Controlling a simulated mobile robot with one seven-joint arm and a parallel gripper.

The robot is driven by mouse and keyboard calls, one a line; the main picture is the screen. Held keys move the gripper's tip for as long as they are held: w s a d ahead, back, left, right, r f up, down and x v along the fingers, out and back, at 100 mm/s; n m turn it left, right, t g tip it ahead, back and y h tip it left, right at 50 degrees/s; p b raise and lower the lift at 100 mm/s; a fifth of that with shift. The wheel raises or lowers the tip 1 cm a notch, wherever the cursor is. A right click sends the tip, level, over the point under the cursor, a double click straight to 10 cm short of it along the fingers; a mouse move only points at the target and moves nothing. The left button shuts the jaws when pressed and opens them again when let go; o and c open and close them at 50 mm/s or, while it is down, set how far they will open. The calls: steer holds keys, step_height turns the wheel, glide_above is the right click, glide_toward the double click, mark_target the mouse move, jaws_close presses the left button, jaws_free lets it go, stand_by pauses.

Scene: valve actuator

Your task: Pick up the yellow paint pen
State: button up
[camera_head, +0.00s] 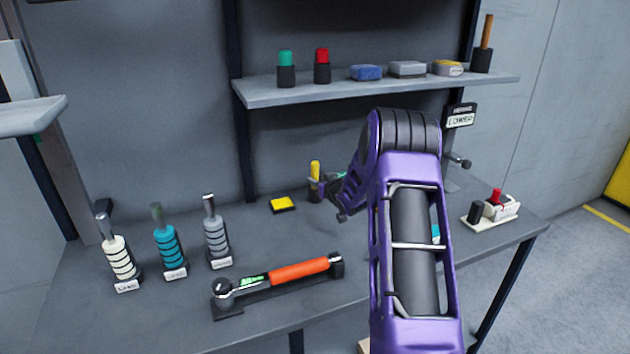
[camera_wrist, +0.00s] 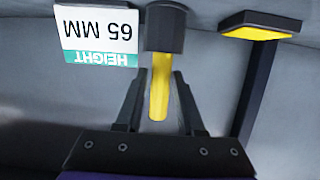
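The yellow paint pen (camera_head: 315,168) stands upright in a dark holder (camera_head: 315,192) toward the back of the workbench. In the wrist view, which looks upside down, the yellow pen (camera_wrist: 160,85) hangs from the black holder (camera_wrist: 166,27). My gripper (camera_wrist: 158,76) is open, with one finger on each side of the pen and visible gaps between pen and fingers. In the head view, my gripper (camera_head: 328,193) is beside the pen and partly hidden by my purple arm.
A "HEIGHT 65 MM" card (camera_wrist: 97,35) stands close beside the holder. A yellow-topped pad (camera_head: 283,204) lies left of the pen. An orange-handled wrench (camera_head: 298,270) lies in front. Labelled cylinders stand at left. A shelf (camera_head: 380,88) runs above the bench.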

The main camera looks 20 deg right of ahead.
mark_target(312, 175)
steer(key=shift+r+x, duration=0.15)
steer(key=shift+x, duration=1.15)
steer(key=shift+r+x, duration=0.15)
steer(key=shift+x, duration=1.15)
steer(key=shift+w, duration=0.1)
jaws_close()
